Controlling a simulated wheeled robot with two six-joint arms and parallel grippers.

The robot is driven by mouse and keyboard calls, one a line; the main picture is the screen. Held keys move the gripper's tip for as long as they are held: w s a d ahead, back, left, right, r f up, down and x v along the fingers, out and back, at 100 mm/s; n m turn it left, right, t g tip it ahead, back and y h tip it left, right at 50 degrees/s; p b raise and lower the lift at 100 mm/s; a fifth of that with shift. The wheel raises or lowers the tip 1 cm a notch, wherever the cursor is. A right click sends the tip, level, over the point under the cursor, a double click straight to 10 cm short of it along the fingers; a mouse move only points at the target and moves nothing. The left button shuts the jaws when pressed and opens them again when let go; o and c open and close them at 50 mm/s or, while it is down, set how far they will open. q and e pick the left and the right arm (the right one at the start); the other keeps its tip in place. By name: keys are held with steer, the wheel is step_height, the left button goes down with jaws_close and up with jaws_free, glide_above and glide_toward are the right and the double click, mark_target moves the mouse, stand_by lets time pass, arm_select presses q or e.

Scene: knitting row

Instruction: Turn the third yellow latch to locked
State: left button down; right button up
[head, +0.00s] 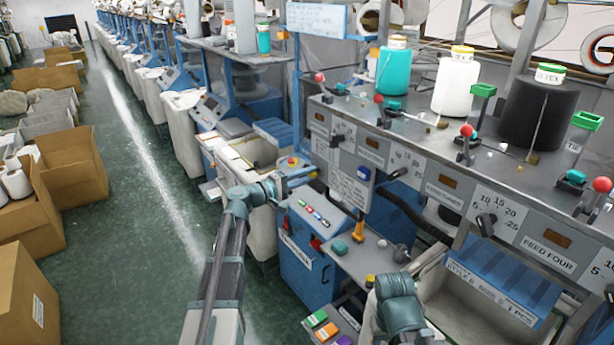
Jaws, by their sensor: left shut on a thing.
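My left gripper (293,182) reaches in from the left, over the near end of the blue cabinet. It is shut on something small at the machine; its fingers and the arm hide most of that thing. A yellow round piece with a red top (293,161) sits just behind the gripper. I cannot clearly pick out a row of yellow latches or tell which is the third. My right arm (396,300) comes up from the bottom; its fingers do not show.
Teal (394,70), white (455,84) and black (538,112) yarn cones stand on the machine top. A panel with dials (487,224) faces me. A blue cabinet (303,262) stands below. Cardboard boxes (74,170) line the left; the green aisle (140,200) between is clear.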

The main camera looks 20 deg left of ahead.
arm_select(q)
steer(key=c, duration=0.8)
jaws_free()
steer(key=shift+s, duration=0.1)
steer(key=v, duration=1.3)
steer(key=shift+s+a, duration=0.25)
